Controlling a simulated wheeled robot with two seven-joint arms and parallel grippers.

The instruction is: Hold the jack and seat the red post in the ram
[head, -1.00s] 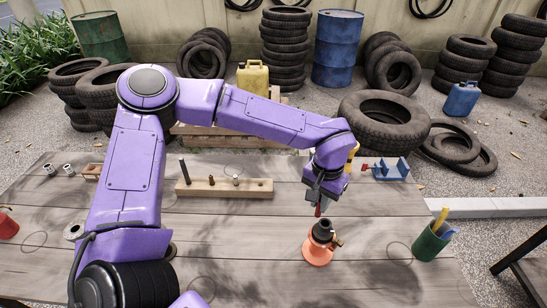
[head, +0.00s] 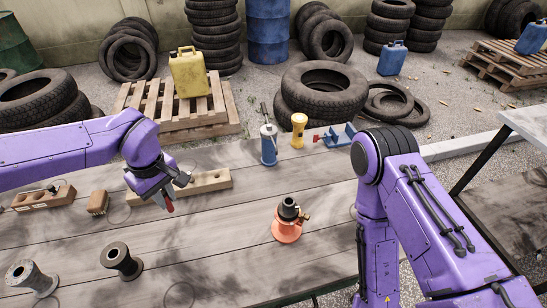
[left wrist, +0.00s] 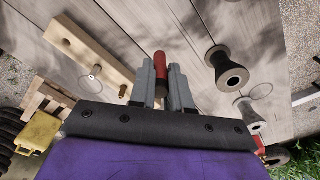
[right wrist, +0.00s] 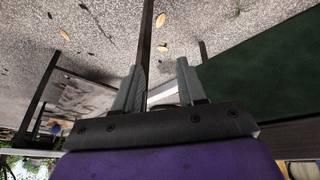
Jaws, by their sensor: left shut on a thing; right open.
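The jack (head: 286,228) stands upright on the wooden table, with an orange flared base, a dark ram top and a brass-coloured fitting on its right side. My left gripper (head: 168,200) is shut on the red post (head: 170,207), held above the table well to the left of the jack, in front of the wooden block. In the left wrist view the red post (left wrist: 160,66) sticks out between the fingers. My right gripper (right wrist: 158,76) is open and empty over gravel and a dark table leg. It is outside the head view.
A wooden block (head: 205,182) lies behind my left gripper. A blue canister (head: 268,150), a yellow flashlight (head: 298,130) and a blue holder (head: 336,136) stand at the back. The table around the jack is clear.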

